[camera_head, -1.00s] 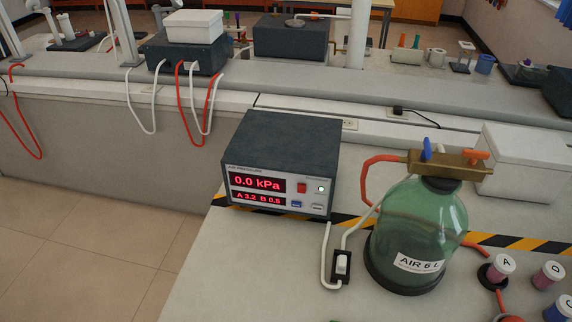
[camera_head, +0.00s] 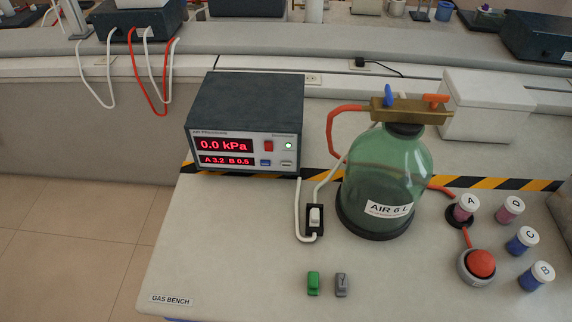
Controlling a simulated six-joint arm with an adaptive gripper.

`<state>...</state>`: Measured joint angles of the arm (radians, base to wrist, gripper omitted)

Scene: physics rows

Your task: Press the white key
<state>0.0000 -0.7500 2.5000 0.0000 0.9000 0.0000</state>
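A dark pressure meter box (camera_head: 245,105) stands on the bench, its red display reading 0.0 kPa and A 3.2 B 0.5. Low on its front panel are a small blue key (camera_head: 265,162) and a small white or pale grey key (camera_head: 286,163) to its right. A red switch (camera_head: 268,146) sits above them, beside a lit greenish lamp (camera_head: 289,145). A separate white rocker (camera_head: 315,217) on a black base stands on the bench in front, with a white cord. My gripper is not in view.
A green glass bottle (camera_head: 385,175) labelled AIR 6 L stands right of the meter. Labelled vials, including A (camera_head: 466,207) and B (camera_head: 536,276), and a red button (camera_head: 481,263) are at right. Green (camera_head: 313,283) and grey (camera_head: 341,285) pieces lie in front. The bench's front left (camera_head: 220,240) is clear.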

